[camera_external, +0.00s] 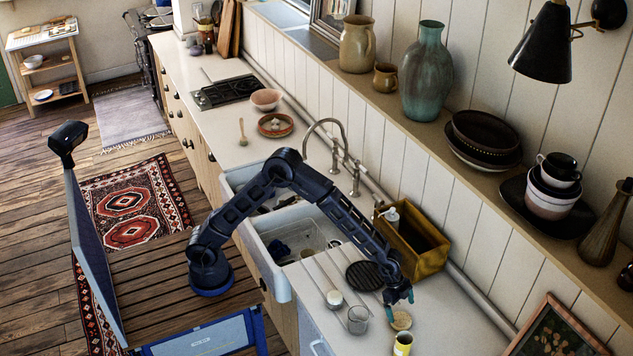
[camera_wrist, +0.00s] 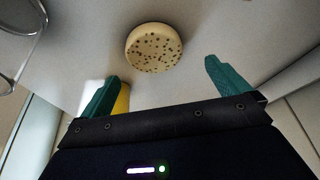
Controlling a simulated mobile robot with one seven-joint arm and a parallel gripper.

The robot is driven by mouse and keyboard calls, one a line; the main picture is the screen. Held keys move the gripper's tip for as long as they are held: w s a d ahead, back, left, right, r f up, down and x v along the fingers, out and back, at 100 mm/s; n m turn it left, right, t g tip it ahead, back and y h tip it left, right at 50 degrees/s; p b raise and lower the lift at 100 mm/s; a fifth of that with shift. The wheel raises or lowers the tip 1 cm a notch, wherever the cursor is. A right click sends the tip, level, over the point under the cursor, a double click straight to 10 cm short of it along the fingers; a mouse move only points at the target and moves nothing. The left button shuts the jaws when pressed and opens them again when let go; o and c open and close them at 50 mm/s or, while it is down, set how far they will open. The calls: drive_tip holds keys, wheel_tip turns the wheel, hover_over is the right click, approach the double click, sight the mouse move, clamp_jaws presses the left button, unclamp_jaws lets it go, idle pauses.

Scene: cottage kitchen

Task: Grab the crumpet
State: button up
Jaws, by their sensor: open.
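The crumpet (camera_external: 401,320) is a round, pale tan disc lying on the white counter near the front right of the sink. In the wrist view the crumpet (camera_wrist: 153,48) shows its dark-pitted face, beyond the fingertips and between their lines, a little left of centre. My gripper (camera_external: 400,297) is just above the crumpet in the external view. In the wrist view my gripper (camera_wrist: 160,82) has its two teal fingers wide apart with nothing between them. The fingers do not appear to touch the crumpet.
A yellow cup (camera_external: 403,344) stands close to the crumpet, partly behind the left finger in the wrist view. A clear glass (camera_external: 357,320) stands to the left. A dark round trivet (camera_external: 365,276) and a yellow caddy (camera_external: 415,243) are behind. The counter to the right is clear.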

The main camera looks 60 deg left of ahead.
sight(402, 319)
drive_tip(key=x, duration=0.3)
drive_tip(key=s+x, duration=0.1)
drive_tip(key=shift+w+f, duration=0.1)
drive_tip(key=shift+f, duration=0.4)
drive_tip(key=c, duration=0.8)
drive_tip(key=shift+c, duration=0.2)
drive_tip(key=shift+r, duration=0.1)
